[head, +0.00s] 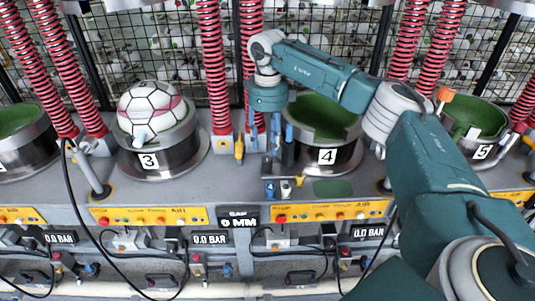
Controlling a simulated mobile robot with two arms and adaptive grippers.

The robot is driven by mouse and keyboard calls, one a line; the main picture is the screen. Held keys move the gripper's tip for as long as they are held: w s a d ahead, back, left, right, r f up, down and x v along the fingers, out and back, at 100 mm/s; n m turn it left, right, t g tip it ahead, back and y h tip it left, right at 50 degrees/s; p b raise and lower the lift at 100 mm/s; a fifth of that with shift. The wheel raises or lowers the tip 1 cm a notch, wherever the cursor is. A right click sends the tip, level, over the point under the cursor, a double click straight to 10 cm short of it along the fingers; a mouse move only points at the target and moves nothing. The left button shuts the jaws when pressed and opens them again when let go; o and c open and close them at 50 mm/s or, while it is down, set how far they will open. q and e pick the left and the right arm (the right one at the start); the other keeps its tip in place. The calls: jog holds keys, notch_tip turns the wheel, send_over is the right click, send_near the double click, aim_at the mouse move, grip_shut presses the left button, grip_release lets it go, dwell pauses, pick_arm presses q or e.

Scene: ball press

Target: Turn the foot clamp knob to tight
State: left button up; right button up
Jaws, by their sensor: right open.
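My right gripper (277,165) points down beside the left side of station 4, with its dark fingers apart and nothing seen between them. A small blue part (270,187) and a small pale knob-like part (286,187) sit on the grey deck just below its fingertips. I cannot tell which small part is the foot clamp knob, or whether the fingers touch one. Station 4's metal ring (327,158) has a green, empty cup. My left gripper is not in view.
A white ball with black lines and a pink band (150,108) sits in station 3 (165,163). Station 5 (472,120) is partly behind my right arm. Red springs (213,65) rise between stations. Yellow control strips (148,216) and black cables run along the front.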

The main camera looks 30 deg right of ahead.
aim_at(267, 158)
jog(key=shift+r, duration=2.15)
